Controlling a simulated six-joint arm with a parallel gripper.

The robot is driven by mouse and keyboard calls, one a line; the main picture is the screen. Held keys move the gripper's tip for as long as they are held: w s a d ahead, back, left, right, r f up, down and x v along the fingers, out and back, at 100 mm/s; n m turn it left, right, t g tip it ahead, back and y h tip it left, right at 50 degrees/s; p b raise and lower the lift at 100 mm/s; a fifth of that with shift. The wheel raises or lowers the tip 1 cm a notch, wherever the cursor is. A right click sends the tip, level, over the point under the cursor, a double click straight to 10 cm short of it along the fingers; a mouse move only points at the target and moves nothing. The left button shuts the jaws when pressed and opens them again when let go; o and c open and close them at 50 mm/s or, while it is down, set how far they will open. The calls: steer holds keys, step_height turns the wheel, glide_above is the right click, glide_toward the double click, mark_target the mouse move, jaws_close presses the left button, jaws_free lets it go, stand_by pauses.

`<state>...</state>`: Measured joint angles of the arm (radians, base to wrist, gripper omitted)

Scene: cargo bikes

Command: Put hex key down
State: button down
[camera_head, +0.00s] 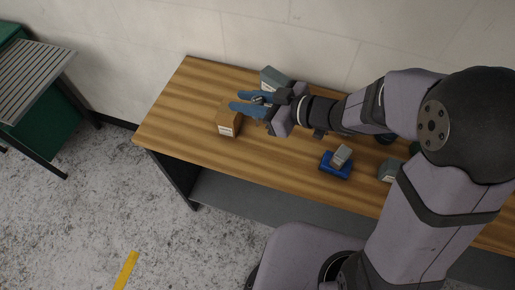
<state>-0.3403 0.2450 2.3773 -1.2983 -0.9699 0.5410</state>
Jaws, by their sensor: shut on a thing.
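My gripper (240,100) is over the left part of the wooden workbench (180,110), its two blue fingers pointing left. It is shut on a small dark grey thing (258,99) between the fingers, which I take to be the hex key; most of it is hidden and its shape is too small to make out. The fingers are close to a brown box (228,120) and partly overlap it in the picture. I cannot tell the height above the bench.
A grey box (272,76) stands behind my gripper. A blue container (335,168) with a small grey box (342,155) on it lies right of centre; another grey box (389,170) stands further right. The bench's left end is clear. A green cabinet (50,125) stands far left.

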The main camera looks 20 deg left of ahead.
step_height(320, 180, down, 10)
steer(key=shift+w, duration=0.15)
stand_by(0.7)
steer(key=shift+a+f, duration=0.1)
steer(key=shift+f, duration=0.05)
steer(key=shift+f+p, duration=0.45)
steer(key=shift+f, duration=1.5)
steer(key=shift+f, duration=0.1)
steer(key=shift+f, duration=0.15)
steer(key=c, duration=1.5)
jaws_free()
